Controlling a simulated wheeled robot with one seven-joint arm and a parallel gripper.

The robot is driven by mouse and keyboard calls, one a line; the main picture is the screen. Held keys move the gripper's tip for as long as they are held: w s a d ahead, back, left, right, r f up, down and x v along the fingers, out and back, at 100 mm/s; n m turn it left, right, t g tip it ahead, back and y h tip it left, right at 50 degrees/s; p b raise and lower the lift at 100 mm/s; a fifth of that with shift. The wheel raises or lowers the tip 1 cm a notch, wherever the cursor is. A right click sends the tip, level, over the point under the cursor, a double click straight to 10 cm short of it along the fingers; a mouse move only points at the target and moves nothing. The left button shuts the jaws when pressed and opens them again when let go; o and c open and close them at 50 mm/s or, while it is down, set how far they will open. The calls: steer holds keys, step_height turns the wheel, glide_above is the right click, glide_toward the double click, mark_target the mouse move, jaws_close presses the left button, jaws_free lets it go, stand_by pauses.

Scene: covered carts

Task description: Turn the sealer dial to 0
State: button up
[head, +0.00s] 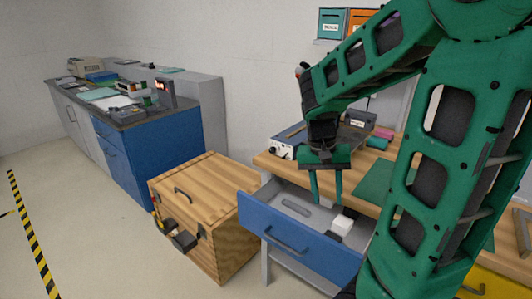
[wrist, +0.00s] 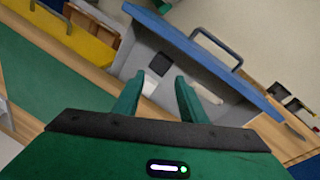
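A device with a pale front and a small dark knob (head: 276,150) stands at the left end of the wooden workbench; it looks like the sealer. Its dial marking is too small to read, and my arm hides part of the area behind it. My gripper (head: 327,188) points down, to the right of the device and over the open blue drawer. Its two green fingers are apart, with nothing between them. In the wrist view the fingers (wrist: 160,76) are also apart above the drawer; the sealer does not show there.
The blue drawer (head: 290,237) stands open, holding a white block (head: 342,224) and a grey item (head: 296,207). A wooden chest (head: 207,190) stands left of it. A green mat (head: 372,183) lies on the bench. A blue cabinet (head: 160,150) is farther back; open floor lies left.

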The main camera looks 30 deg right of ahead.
steer(key=w+d+f+m+h, duration=0.1)
steer(key=w+f+h, duration=0.15)
steer(key=w, duration=0.65)
steer(key=m+t+h, duration=0.2)
steer(key=t+h, duration=0.2)
steer(key=h, duration=0.5)
glide_toward(270, 150)
steer(key=x, duration=0.8)
steer(key=shift+s, duration=0.1)
jaws_close()
